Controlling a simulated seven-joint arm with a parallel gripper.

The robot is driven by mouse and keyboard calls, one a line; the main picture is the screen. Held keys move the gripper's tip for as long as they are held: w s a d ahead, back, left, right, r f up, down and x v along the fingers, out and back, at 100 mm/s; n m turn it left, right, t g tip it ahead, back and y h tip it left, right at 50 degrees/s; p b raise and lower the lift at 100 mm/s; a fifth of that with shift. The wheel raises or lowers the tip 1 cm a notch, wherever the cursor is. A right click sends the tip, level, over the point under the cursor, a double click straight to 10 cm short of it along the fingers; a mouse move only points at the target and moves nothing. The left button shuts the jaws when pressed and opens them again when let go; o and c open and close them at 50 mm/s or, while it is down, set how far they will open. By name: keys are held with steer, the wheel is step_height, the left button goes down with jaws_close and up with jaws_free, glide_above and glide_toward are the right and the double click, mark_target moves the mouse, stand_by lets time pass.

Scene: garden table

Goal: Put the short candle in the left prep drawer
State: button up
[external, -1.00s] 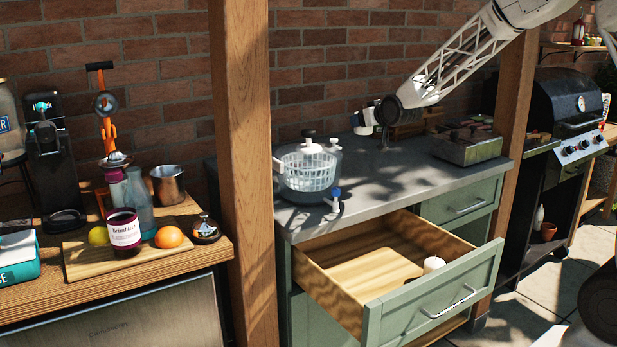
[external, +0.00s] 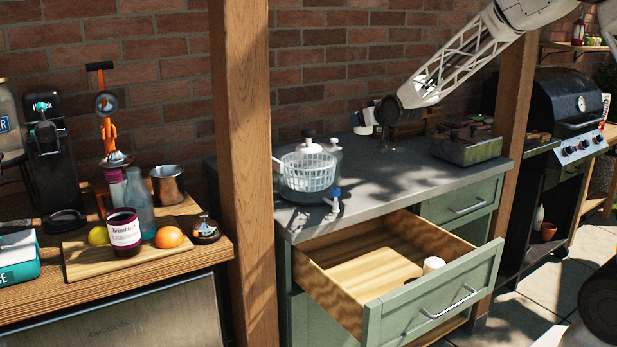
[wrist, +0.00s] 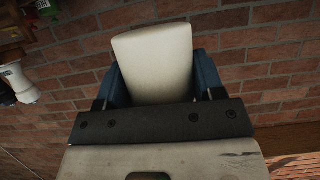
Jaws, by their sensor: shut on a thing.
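My gripper (external: 371,117) is shut on a pale, cream-white candle-like piece (wrist: 153,62), which sits between the blue fingers in the wrist view. In the external view the held piece (external: 362,118) is small and pale, above the back of the grey counter. The green-fronted prep drawer (external: 436,309) is pulled open below the counter, in front of and lower than my gripper. A short white cylinder (external: 433,265), also candle-like, stands in it at the right. I cannot tell from its look which of the two pale pieces is the short candle.
A wooden board (external: 376,272) lies in the drawer. A salad spinner (external: 308,170) stands at the counter's left, and a metal box (external: 466,147) at its right. A wooden post (external: 243,180) rises left of the counter, another (external: 514,95) at its right.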

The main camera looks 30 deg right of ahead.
steer(key=shift+s, duration=0.1)
stand_by(0.7)
steer(key=shift+s+d+f, duration=0.15)
steer(key=shift+s, duration=0.3)
steer(key=s+a+f+n+y, duration=0.1)
steer(key=s+f, duration=0.3)
steer(key=s, duration=1)
steer(key=s+a+f+n+g+y, duration=0.1)
steer(key=s+f+n+y, duration=0.2)
steer(key=s, duration=1.1)
steer(key=shift+s+f+n+y, duration=0.35)
steer(key=shift+f+y, duration=0.35)
steer(key=shift+f, duration=0.2)
steer(key=shift+w, duration=0.15)
steer(key=w, duration=0.4)
steer(key=w+f, duration=0.1)
steer(key=w, duration=0.9)
steer(key=shift+a+f, duration=0.15)
steer(key=shift+f, duration=0.05)
steer(key=shift+w, duration=0.85)
steer(key=shift+f, duration=1.6)
